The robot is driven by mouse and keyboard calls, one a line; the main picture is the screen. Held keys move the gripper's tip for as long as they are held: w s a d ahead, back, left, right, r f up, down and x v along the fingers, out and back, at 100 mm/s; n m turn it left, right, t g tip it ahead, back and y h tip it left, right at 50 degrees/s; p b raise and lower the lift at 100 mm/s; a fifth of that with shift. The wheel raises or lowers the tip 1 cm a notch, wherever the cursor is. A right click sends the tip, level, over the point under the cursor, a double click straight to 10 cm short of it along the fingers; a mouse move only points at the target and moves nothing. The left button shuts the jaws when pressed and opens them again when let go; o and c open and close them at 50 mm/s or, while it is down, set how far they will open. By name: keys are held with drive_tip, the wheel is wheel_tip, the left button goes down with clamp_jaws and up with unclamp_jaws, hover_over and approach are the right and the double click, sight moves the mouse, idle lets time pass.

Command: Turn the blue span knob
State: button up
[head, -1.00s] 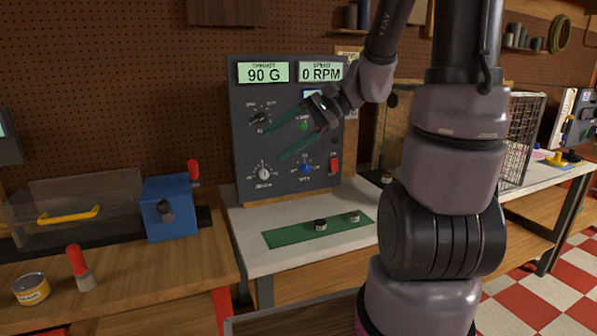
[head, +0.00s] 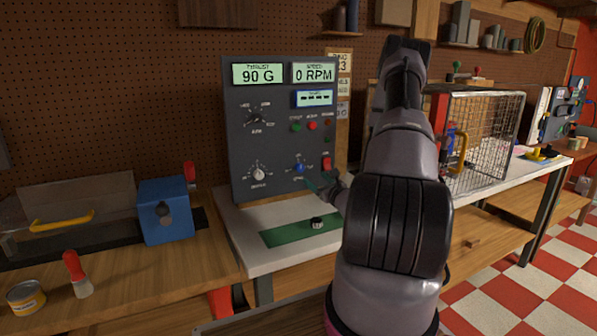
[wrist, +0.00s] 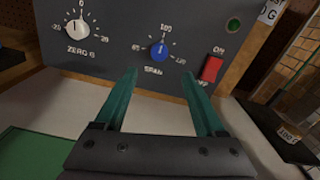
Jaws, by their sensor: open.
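The blue span knob (head: 299,168) sits low on the grey control panel (head: 240,140), between the white zero knob (head: 259,174) and a red switch (head: 326,163). In the wrist view the blue span knob (wrist: 159,49) shows above the fingertips, its pointer near 100 at the top of its scale. My gripper (wrist: 165,80) is open and empty, its two green fingers pointing at the panel below the knob, on either side of it. The fingers do not touch the knob in the picture. In the head view my gripper (head: 317,184) is partly hidden behind my arm.
The panel's displays (head: 257,73) read 90 G and 0 RPM. A green mat (head: 285,232) with a small dark-and-white weight (head: 317,223) lies before the panel. A wire cage (head: 490,135) stands to the right. The red switch (wrist: 212,69) is close to the right finger.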

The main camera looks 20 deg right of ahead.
sight(301, 168)
drive_tip(key=w, duration=1)
drive_tip(key=shift+w+a, duration=0.2)
drive_tip(key=shift+w, duration=0.05)
clamp_jaws()
